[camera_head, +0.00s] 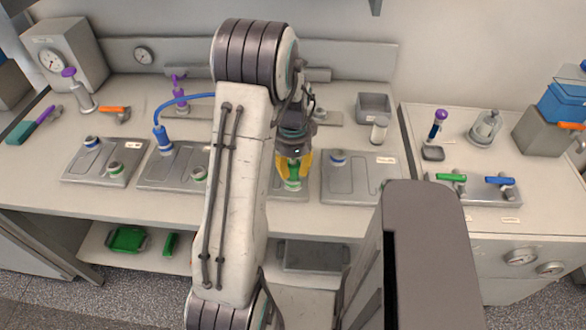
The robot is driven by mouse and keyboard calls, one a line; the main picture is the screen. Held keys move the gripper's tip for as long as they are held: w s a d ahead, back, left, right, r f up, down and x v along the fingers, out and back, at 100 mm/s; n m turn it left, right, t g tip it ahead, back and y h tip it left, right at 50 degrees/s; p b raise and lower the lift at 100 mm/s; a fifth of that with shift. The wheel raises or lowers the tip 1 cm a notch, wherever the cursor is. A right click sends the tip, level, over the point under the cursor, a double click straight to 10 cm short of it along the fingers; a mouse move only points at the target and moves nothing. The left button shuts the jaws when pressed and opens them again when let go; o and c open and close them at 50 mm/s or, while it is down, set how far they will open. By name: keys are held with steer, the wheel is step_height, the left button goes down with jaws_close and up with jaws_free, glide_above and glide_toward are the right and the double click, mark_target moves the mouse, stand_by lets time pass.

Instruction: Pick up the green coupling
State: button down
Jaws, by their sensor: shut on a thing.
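My gripper (293,170) reaches down over the bench just right of my arm. Its yellow fingers are shut around a small green coupling (293,184), whose lower part shows below the fingertips. The coupling is over a grey plate, mostly hidden by my arm. I cannot tell whether it touches the plate or is lifted clear. Other green-ringed fittings sit on plates to the left, one on the far-left plate (115,169) and one beside my arm (200,174).
A blue hose (180,100) runs from a blue fitting toward my arm. A grey open box (374,107) is behind. Green and blue handled valves (452,178) are on the right bench.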

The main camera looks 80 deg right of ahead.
steer(key=shift+d+r, duration=0.1)
steer(key=shift+r, duration=0.3)
step_height(320, 180, up, 3)
steer(key=shift+b, duration=0.4)
steer(key=s+a+r+b, duration=0.2)
steer(key=s+a+r, duration=0.5)
steer(key=s+a, duration=0.1)
steer(key=shift+s, duration=0.3)
steer(key=shift+r, duration=0.1)
steer(key=c, duration=1.5)
jaws_free()
jaws_close()
steer(key=shift+r, duration=0.2)
